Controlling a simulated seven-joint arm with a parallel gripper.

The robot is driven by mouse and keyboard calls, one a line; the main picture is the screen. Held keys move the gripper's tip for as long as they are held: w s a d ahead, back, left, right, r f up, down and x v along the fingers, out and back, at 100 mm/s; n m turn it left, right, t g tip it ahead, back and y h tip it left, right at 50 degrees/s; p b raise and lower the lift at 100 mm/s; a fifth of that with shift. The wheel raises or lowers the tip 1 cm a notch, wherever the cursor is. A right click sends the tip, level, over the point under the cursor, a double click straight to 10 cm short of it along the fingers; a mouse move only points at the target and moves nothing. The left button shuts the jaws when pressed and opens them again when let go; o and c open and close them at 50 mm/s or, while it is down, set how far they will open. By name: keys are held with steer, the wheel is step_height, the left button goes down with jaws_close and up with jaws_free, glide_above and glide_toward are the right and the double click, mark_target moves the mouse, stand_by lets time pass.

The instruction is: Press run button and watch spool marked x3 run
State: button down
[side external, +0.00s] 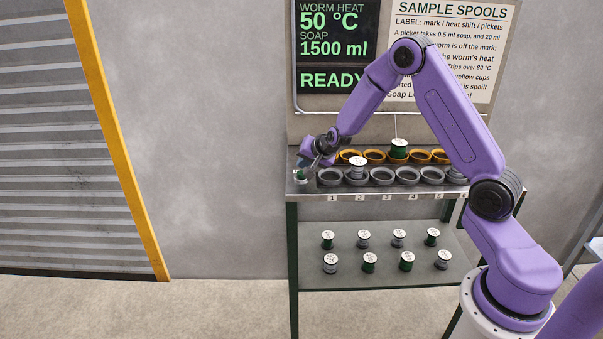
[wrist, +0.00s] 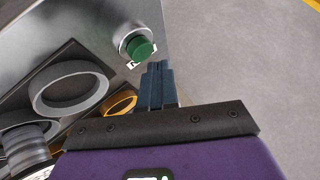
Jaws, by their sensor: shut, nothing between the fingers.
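The green run button (wrist: 138,48) sits in a silver collar at the left end of the bench in the wrist view. My gripper (wrist: 158,68) is shut and empty, with its fingertips just beside the button; I cannot tell whether they touch. In the side view my gripper (side external: 304,168) is over the bench's left end and partly hides that spot. A green spool (side external: 398,148) stands in a back yellow cup. I cannot read the spool marks, so I cannot pick out x3.
The display (side external: 337,45) reads worm heat 50 °C, soap 1500 ml, READY. Grey cup 1 (side external: 330,177) is empty, close to my gripper. Yellow cups (side external: 374,156) line the back. Several spools stand on the lower shelf (side external: 385,277). The floor at left is clear.

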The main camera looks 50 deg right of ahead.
steer(key=shift+f, duration=0.35)
